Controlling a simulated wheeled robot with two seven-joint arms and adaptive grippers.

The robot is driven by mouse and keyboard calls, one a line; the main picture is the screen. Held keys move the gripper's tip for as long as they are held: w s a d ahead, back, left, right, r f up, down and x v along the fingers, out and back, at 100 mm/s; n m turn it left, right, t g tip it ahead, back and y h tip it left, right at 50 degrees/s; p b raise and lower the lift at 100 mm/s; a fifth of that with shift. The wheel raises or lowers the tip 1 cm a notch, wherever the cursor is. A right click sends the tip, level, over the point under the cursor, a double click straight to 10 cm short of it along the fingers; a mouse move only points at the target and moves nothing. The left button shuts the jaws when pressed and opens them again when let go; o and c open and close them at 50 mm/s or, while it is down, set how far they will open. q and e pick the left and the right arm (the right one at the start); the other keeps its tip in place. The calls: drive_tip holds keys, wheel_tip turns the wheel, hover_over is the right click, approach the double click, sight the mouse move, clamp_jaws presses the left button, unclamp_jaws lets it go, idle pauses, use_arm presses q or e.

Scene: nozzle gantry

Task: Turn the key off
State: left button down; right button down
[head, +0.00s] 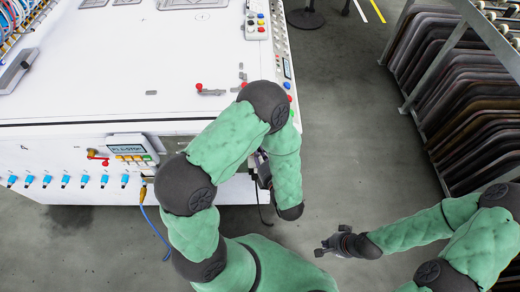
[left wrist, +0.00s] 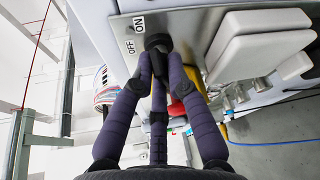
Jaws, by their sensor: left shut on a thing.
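In the left wrist view a black key (left wrist: 156,44) sits in a light panel with an OFF label (left wrist: 130,46) and an ON label (left wrist: 139,24) beside it. The dark, padded fingers of my left gripper (left wrist: 156,62) are closed around the key. They cover most of it, so I cannot tell which label it points to. In the head view my left gripper (head: 262,168) is by the right side of the white machine, partly hidden by my arm, and the key is hidden. My right gripper (head: 330,244) hangs over bare floor, away from the machine; its finger opening is unclear.
The white machine (head: 120,70) carries a small display box (head: 131,149), a red-handled valve (head: 97,157) and a row of blue fittings. A rack of dark panels (head: 460,100) stands at the right. Grey floor between them is clear. White blocks (left wrist: 262,45) sit close beside the key.

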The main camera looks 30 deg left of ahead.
use_arm(q)
drive_tip(key=shift+n, duration=0.3)
drive_tip(key=shift+a+r+n+h+p, duration=0.1)
drive_tip(key=shift+n+h+p, duration=0.3)
drive_tip(key=shift+n+h, duration=0.6)
drive_tip(key=shift+n, duration=0.5)
drive_tip(key=shift+s+a+n+h, duration=0.1)
drive_tip(key=shift+n+h, duration=0.3)
drive_tip(key=shift+n, duration=0.2)
drive_tip(key=shift+n+t+h+b, duration=0.5)
drive_tip(key=shift+n+h+b, duration=0.1)
drive_tip(key=shift+n+b, duration=0.3)
drive_tip(key=shift+s+a+n+t+h+b, duration=0.1)
drive_tip(key=shift+n+t+h+b, duration=0.2)
drive_tip(key=shift+n+h+b, duration=0.8)
drive_tip(key=shift+y+b, duration=0.3)
